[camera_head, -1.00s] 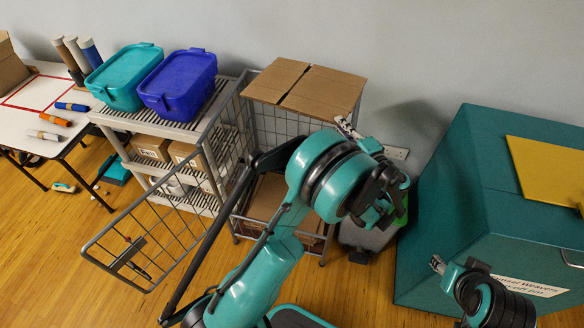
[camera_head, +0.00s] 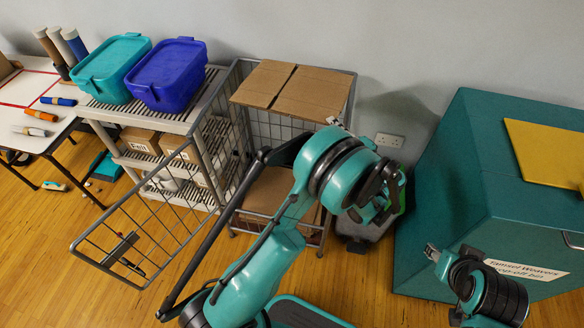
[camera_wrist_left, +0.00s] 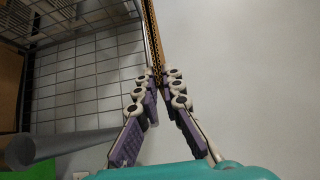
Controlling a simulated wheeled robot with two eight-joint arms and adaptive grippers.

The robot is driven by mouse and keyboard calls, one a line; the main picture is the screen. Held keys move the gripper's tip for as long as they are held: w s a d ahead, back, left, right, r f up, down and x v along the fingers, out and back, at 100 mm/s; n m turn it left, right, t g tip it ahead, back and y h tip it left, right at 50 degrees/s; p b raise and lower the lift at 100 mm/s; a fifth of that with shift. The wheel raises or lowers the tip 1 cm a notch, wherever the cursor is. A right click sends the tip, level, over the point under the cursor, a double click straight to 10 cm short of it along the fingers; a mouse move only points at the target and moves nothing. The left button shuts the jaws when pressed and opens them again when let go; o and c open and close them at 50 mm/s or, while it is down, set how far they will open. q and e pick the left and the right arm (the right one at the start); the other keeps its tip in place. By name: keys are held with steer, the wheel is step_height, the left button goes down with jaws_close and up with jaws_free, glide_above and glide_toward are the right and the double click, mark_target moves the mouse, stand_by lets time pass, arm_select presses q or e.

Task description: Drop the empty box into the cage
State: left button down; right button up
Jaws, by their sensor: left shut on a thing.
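The empty box (camera_head: 290,90) is a flat piece of brown cardboard with a seam across it. In the head view it appears over the cage's top opening. The cage (camera_head: 262,128) is grey wire mesh, with its door (camera_head: 130,230) swung open to the front left. My left gripper (camera_head: 338,122) is at the cardboard's right front corner, mostly hidden behind my arm. The left wrist view shows this gripper (camera_wrist_left: 158,88) shut on the cardboard's thin corrugated edge (camera_wrist_left: 153,45). My right gripper (camera_head: 432,254) is low at the right, away from the cage; its jaws are unclear.
Brown cardboard (camera_head: 268,190) lies low inside the cage. A grey shelf cart (camera_head: 190,115) with teal (camera_head: 112,68) and blue (camera_head: 167,75) tubs stands close at its left. A large teal bin (camera_head: 470,190) stands at the right. Open floor lies in front.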

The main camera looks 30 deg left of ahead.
arm_select(q)
steer(key=c, duration=1.6)
jaws_free()
steer(key=v, duration=1.2)
